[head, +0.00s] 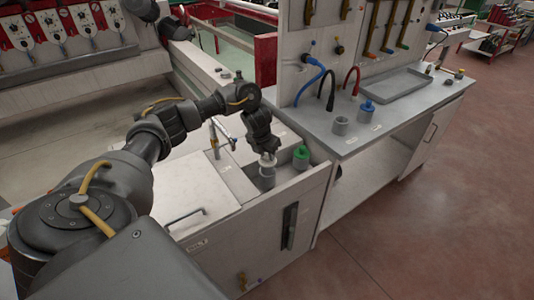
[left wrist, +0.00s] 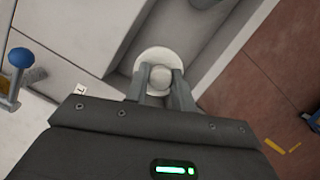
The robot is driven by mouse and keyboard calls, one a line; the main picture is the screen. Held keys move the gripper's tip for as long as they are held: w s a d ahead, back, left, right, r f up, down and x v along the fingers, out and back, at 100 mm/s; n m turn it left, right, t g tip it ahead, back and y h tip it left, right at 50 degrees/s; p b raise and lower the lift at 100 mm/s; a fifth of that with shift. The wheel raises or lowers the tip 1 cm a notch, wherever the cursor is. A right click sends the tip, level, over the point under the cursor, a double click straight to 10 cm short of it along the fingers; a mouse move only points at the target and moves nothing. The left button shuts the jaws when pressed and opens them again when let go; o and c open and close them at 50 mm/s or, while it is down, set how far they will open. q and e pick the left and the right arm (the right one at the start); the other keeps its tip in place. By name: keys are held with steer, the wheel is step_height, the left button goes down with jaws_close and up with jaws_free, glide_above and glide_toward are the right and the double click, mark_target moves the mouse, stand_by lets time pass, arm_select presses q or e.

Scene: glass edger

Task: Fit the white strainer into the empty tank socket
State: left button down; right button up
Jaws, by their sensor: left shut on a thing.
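The white strainer (head: 267,161) is held at the tip of my left gripper (head: 266,155) in the head view. It also shows in the left wrist view as a white round top with a knob (left wrist: 160,58), and the two fingers of my left gripper (left wrist: 162,80) are closed around the knob. The strainer is upright, over a grey cylindrical socket (head: 267,178) in the tank recess. I cannot tell whether it is seated in the socket or just above it. My right gripper is not seen.
A green strainer (head: 301,156) stands in the same recess, to the right. On the bench (head: 350,143) are a grey cup (head: 340,126), a blue strainer (head: 366,111) and a shallow tray (head: 398,84). A white lid (head: 190,192) lies left of the recess.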

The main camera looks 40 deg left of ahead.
mark_target(266, 161)
arm_select(q)
steer(key=shift+f+b, duration=1.75)
steer(key=shift+f, duration=0.7)
steer(key=c, duration=1.1)
jaws_free()
steer(key=shift+r, duration=0.1)
steer(key=shift+r, duration=0.25)
steer(key=p+v, duration=0.2)
steer(key=v, duration=0.8)
steer(key=shift+s, duration=0.15)
